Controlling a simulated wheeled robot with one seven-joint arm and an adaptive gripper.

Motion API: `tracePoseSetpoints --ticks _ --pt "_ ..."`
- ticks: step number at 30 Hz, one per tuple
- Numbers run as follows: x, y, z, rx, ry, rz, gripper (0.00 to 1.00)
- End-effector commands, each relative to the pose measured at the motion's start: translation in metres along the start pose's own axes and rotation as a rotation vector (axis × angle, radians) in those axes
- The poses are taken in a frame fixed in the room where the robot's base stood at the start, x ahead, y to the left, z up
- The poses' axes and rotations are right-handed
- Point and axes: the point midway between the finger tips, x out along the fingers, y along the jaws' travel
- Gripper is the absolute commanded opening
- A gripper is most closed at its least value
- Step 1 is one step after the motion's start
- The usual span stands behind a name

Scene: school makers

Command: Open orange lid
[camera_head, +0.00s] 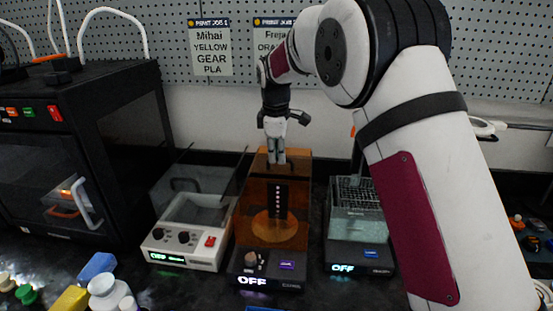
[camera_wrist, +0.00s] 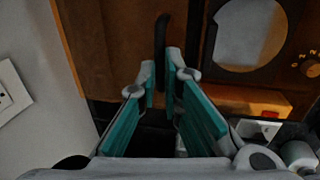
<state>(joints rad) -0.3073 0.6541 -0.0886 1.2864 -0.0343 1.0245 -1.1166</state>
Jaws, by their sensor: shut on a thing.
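The orange lid (camera_head: 290,185) is a see-through cover on a black machine in the middle of the bench; through it I see a round plate and a dark strip with light dots. In the wrist view the orange lid (camera_wrist: 105,40) fills much of the picture. Its thin black handle (camera_wrist: 161,38) runs between my fingertips. My gripper (camera_head: 275,160) comes down from above at the lid's back upper part. In the wrist view my gripper (camera_wrist: 162,75), with teal finger pads, is shut on the handle. The exact contact is partly hidden by the fingers.
A grey machine with a clear cover (camera_head: 190,215) stands close on the left, and a machine with a wire basket (camera_head: 355,200) on the right. A black 3D printer (camera_head: 105,120) stands far left. Bottles (camera_head: 105,290) sit at the front left. A pegboard wall is behind.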

Motion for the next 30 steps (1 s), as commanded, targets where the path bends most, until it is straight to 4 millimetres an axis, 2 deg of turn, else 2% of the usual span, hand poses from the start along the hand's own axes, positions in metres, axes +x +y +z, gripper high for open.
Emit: tracePoseSetpoints --ticks 6,9,10,21,26,30 --pt "0.0 -0.001 0.0 0.001 0.0 -0.001 0.0" --pt "0.0 -0.001 0.0 0.001 0.0 -0.001 0.25" --pt "0.0 -0.001 0.0 0.001 0.0 -0.001 0.28" --pt "-0.005 0.0 0.0 0.0 0.001 0.001 0.28" --pt "-0.026 0.0 -0.001 0.0 0.003 0.003 0.28" --pt "-0.056 0.0 -0.001 0.0 0.003 0.003 0.28"
